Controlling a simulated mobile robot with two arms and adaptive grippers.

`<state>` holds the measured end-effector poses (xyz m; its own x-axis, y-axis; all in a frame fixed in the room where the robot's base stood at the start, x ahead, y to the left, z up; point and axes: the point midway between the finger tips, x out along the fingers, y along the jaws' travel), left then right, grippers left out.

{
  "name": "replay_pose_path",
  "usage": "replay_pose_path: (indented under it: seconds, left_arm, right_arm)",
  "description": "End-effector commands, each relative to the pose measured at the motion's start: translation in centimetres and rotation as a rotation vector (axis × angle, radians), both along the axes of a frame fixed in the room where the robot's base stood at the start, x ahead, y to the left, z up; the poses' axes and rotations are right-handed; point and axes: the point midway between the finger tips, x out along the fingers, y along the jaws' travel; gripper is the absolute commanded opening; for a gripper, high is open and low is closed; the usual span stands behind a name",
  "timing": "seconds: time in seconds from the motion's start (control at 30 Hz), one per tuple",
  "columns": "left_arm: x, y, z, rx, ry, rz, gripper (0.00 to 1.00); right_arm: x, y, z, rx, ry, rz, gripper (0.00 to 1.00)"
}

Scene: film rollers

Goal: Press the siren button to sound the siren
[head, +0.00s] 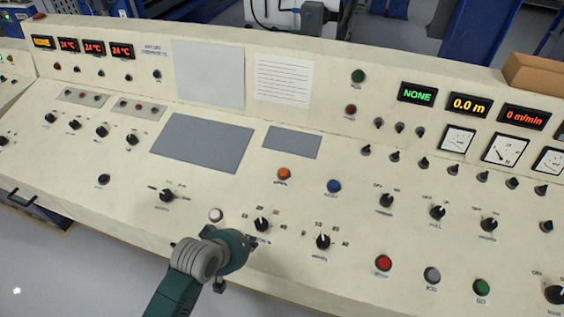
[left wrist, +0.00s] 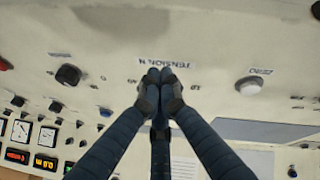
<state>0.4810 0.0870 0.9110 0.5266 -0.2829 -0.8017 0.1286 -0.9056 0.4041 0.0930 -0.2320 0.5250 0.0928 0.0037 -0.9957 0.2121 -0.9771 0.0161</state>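The console carries several round push buttons, and their labels are too small or blurred for me to tell which is the siren button. A white button (head: 215,215) sits just beyond my left arm; it also shows in the left wrist view (left wrist: 249,85), right of the fingers. An orange button (head: 284,173) and a blue button (head: 333,186) are farther back. A red button (head: 383,263), a grey button (head: 432,275) and a green button (head: 482,287) line the front right. My left gripper (left wrist: 160,78) has its fingers together, empty, over the panel near a black knob (head: 262,224). My right gripper is out of view.
Another black knob (head: 322,241) stands right of my left gripper. Several more knobs, digital displays (head: 417,94) and dial gauges (head: 505,150) fill the right side. Flat grey panels (head: 203,142) lie behind. A cardboard box (head: 534,72) rests on the console's back right.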

Motion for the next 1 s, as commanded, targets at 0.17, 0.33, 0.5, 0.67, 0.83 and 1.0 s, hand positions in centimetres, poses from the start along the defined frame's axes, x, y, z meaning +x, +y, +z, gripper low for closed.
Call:
replay_pose_path:
  seconds: [0.17, 0.33, 0.5, 0.67, 0.83, 1.0]
  left_arm:
    - [7.1, -3.6, 3.1, -0.188, -0.038, 0.122, 0.00]
    - [13.7, -6.1, 7.0, -0.382, -0.049, 0.248, 0.00]
    - [18.8, -7.3, 10.6, -0.545, -0.043, 0.360, 0.00]
    - [21.4, -7.6, 12.7, -0.635, -0.034, 0.421, 0.00]
    - [22.1, -7.6, 13.3, -0.666, -0.031, 0.441, 0.00]
    - [22.1, -7.6, 13.3, -0.666, -0.031, 0.442, 0.00]
  right_arm:
    - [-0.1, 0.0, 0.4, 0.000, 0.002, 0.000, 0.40]
    - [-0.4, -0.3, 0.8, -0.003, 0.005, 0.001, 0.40]
    - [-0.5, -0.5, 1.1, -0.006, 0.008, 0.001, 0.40]
    - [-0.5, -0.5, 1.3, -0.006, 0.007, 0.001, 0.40]
    - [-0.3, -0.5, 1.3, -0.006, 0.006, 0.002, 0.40]
    - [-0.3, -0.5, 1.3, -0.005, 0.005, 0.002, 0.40]
